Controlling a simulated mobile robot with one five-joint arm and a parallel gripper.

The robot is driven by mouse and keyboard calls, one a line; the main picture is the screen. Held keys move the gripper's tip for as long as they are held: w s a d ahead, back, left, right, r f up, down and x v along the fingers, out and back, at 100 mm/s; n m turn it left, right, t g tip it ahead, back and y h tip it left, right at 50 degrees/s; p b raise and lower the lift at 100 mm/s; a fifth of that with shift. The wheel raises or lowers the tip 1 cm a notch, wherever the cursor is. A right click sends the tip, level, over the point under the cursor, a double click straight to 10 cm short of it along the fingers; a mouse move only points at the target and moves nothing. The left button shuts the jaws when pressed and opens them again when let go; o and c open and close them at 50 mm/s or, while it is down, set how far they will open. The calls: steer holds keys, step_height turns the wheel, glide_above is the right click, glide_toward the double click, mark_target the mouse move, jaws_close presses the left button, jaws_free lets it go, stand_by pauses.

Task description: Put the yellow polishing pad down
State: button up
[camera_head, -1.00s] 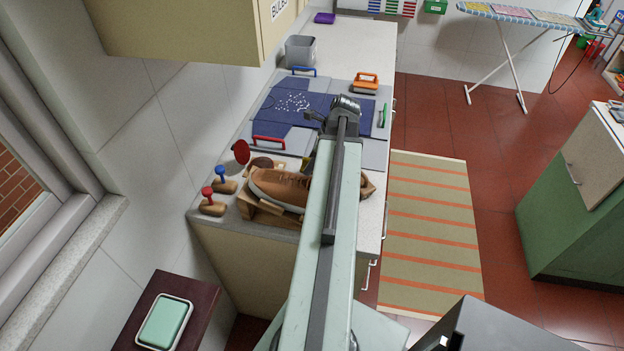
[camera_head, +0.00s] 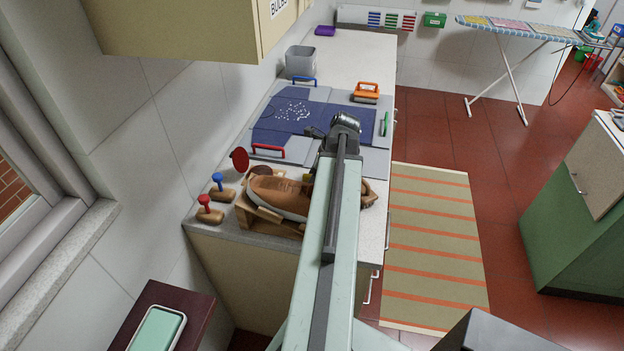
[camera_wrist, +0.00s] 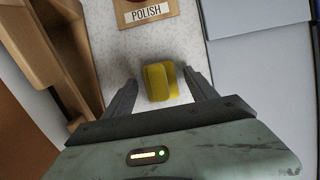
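The yellow polishing pad (camera_wrist: 160,82) is a small block in the wrist view, over the pale speckled countertop (camera_wrist: 185,40). My gripper (camera_wrist: 161,80) is open, with one dark finger on each side of the pad. A narrow strip of counter shows between each finger and the pad, so the fingers look apart from it. A wooden board with a POLISH label (camera_wrist: 146,13) lies just beyond the pad. In the head view my arm hides the gripper's fingers and most of the area around the pad.
A brown shoe (camera_head: 280,194) sits on a wooden stand left of my arm, with red-topped (camera_head: 207,210) and blue-topped (camera_head: 221,188) tools beside it. A dark blue cloth (camera_head: 285,116) lies on grey boards behind. A wooden piece (camera_wrist: 65,55) stands left of my gripper.

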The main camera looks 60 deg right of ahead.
steer(key=shift+r, duration=0.15)
steer(key=shift+r+p, duration=0.35)
steer(key=shift+p, duration=0.1)
steer(key=p+v, duration=1)
steer(key=v, duration=0.1)
steer(key=shift+s, duration=0.2)
steer(key=shift+r+p, duration=0.2)
steer(key=shift+p, duration=0.1)
